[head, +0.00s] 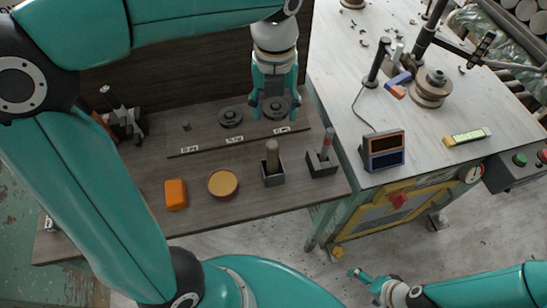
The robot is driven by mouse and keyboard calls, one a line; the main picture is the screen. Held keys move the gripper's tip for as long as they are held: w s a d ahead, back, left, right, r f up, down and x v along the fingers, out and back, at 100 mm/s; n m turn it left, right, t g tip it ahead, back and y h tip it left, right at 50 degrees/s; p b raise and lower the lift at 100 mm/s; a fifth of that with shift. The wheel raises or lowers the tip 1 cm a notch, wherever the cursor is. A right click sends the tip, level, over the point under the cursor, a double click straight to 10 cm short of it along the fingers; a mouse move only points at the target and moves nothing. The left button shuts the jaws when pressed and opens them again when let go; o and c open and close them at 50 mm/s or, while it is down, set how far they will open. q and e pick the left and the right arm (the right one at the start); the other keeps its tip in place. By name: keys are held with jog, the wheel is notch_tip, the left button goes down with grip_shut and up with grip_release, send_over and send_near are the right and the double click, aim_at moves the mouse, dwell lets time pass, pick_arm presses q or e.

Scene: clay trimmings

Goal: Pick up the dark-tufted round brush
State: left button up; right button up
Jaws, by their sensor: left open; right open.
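I cannot make out for sure which thing is the dark-tufted round brush. A thick upright brown-grey piece (272,154) stands in a square grey holder (273,179) on the dark wooden bench. A thinner upright piece with a red part (327,144) stands in a second dark holder (321,168) to its right. No clear dark tuft shows on either. My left gripper (275,107) points down with its fingers apart, behind both holders, over or around a dark disc (278,103). My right gripper (361,275) is open and empty, low at the right, off the bench.
Another dark disc (230,117) sits on the labelled strip.

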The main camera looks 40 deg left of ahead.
aim_at(272, 143)
pick_arm(q)
notch_tip(272, 143, down, 8)
jog(key=shift+a+f, duration=0.15)
jog(key=shift+f, duration=0.05)
jog(key=shift+s+f, duration=0.15)
jog(key=shift+f, duration=1.15)
jog(key=shift+s+f, duration=0.1)
jog(key=shift+f, duration=1.2)
jog(key=shift+c, duration=0.3)
grip_shut()
